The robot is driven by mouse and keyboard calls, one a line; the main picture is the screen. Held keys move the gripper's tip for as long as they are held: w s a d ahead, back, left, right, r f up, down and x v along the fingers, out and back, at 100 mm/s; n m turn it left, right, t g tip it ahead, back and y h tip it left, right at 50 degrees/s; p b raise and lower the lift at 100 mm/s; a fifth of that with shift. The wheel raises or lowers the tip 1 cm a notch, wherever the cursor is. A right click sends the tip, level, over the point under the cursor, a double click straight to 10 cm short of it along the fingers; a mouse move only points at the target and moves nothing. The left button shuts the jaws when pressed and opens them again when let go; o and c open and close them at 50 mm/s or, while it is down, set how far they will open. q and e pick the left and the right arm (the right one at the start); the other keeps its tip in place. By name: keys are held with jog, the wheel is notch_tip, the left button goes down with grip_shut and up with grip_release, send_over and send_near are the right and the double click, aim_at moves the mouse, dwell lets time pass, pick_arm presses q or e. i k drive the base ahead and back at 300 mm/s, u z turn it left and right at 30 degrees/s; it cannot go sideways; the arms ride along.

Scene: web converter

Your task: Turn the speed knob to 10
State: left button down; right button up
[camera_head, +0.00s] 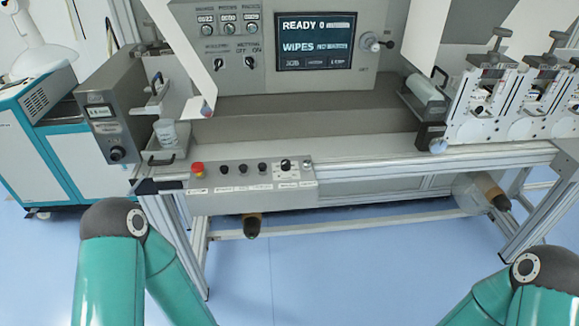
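A grey control box (250,196) is fixed along the front rail of the converter. At its right part is a black knob (286,165) on a white dial plate, which looks like the speed knob. Its pointer and scale are too small to read. My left arm and my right arm show only as green links with grey joints at the bottom left and bottom right. Neither gripper is in view, and nothing of mine touches the knob.
A red mushroom button (197,169) and several black controls sit left of the knob. Above are a screen (315,41) reading READY 0 and WIPES, and a panel with small displays. A grey box with a knob (117,154) stands left, rollers right. Space before the control box is clear.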

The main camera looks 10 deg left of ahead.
aim_at(285, 164)
jog(key=k, duration=1.1)
jog(key=u, duration=0.5)
jog(key=i, duration=1.6)
jog(key=z, duration=0.1)
